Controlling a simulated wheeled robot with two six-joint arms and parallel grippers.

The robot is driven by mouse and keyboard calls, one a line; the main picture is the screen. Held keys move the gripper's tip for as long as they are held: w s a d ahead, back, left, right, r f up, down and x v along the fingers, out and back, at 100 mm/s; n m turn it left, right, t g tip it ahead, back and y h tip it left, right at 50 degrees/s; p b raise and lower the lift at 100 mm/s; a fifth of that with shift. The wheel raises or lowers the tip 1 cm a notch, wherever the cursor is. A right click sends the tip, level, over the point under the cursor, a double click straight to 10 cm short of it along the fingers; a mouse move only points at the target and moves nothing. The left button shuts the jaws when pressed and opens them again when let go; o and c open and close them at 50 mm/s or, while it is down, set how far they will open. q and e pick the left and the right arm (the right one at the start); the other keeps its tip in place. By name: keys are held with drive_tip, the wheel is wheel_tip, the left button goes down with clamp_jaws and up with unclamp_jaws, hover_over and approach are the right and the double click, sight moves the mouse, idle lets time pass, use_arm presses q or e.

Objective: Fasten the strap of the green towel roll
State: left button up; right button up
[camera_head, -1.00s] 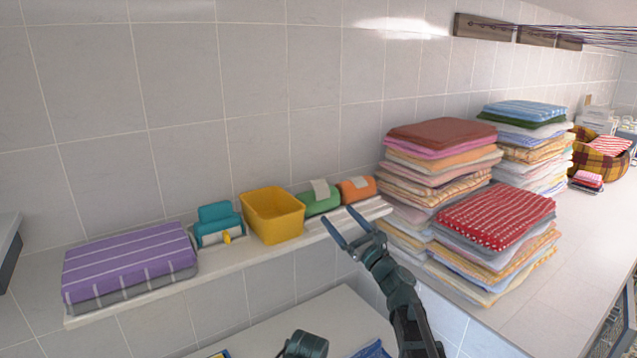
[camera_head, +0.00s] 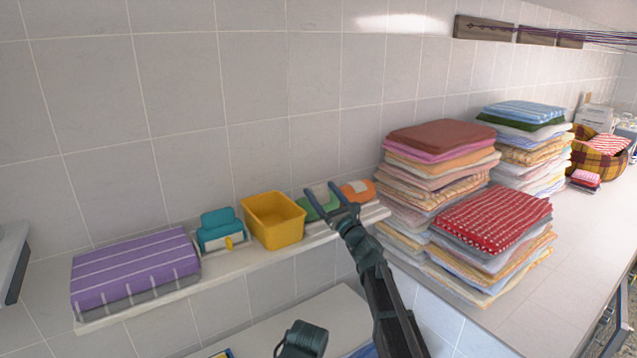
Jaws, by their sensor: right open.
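The green towel roll (camera_head: 327,208) lies on the shelf between the yellow bin and an orange roll (camera_head: 357,191). A pale strap (camera_head: 318,193) shows on the green roll, but my gripper covers part of it and I cannot tell how its end lies. My right gripper (camera_head: 319,188) is open, with its fingers in front of and over the green roll in the picture. I cannot tell whether they touch it.
The yellow bin (camera_head: 273,232) stands just left of the green roll. A teal item (camera_head: 220,231) and folded purple towels (camera_head: 135,266) sit further left on the shelf (camera_head: 240,262). Tall towel stacks (camera_head: 430,165) stand close on the right. The tiled wall is behind.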

sight(320, 191)
drive_tip(key=shift+x, duration=1.1)
drive_tip(key=c, duration=1.4)
drive_tip(key=shift+w+r+p, duration=0.1)
drive_tip(key=shift+r+p, duration=0.05)
drive_tip(key=shift+p, duration=0.7)
drive_tip(key=g+h+p, duration=0.1)
drive_tip(key=g+p, duration=0.1)
drive_tip(key=p, duration=0.2)
drive_tip(key=w+a+f+g+h+p, duration=0.1)
drive_tip(key=g+h+p, duration=0.1)
drive_tip(key=p, duration=0.2)
drive_tip(key=shift+w+f, duration=0.15)
drive_tip(key=shift+w, duration=0.05)
drive_tip(key=shift+w+a+f+g+h+p, duration=0.15)
drive_tip(key=shift+f+g+h+p, duration=0.35)
drive_tip(key=shift+g+p, duration=0.35)
drive_tip(key=shift+f, duration=0.1)
